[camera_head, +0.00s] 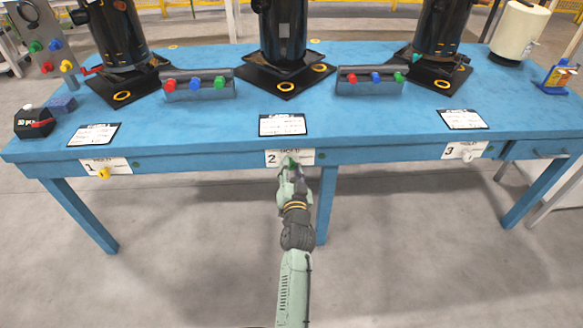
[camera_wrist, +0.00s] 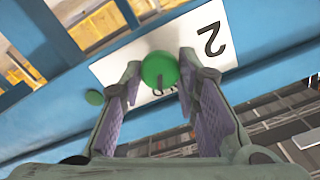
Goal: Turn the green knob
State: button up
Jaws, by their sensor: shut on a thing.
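The round green knob (camera_wrist: 160,70) sits on the white label plate (camera_wrist: 110,66) marked 2, on the front edge of the blue table. In the head view the knob (camera_head: 293,161) is partly covered by my gripper (camera_head: 291,169), which reaches it from below. In the wrist view my gripper (camera_wrist: 158,78) has one finger on each side of the knob and is shut on it. The wrist view shows a dark mark on the knob's lower part.
A yellow knob (camera_head: 103,173) at label 1 and a white knob (camera_head: 467,156) at label 3 sit on the same edge. A small green disc (camera_wrist: 93,97) is beside plate 2. Table legs (camera_head: 327,205) stand below; the floor in front is clear.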

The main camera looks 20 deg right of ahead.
jog(key=m+p, duration=0.1)
jog(key=m, duration=0.5)
jog(key=shift+d+r+m+p, duration=0.1)
jog(key=shift+m+p, duration=0.2)
jog(key=shift+p, duration=0.05)
jog(key=m+p, duration=0.1)
jog(key=m, duration=0.5)
jog(key=shift+p, duration=0.35)
jog(key=o, duration=1.1)
jog(key=shift+f, duration=0.2)
jog(key=shift+o, duration=0.2)
jog(key=v, duration=0.7)
jog(key=shift+s, duration=0.25)
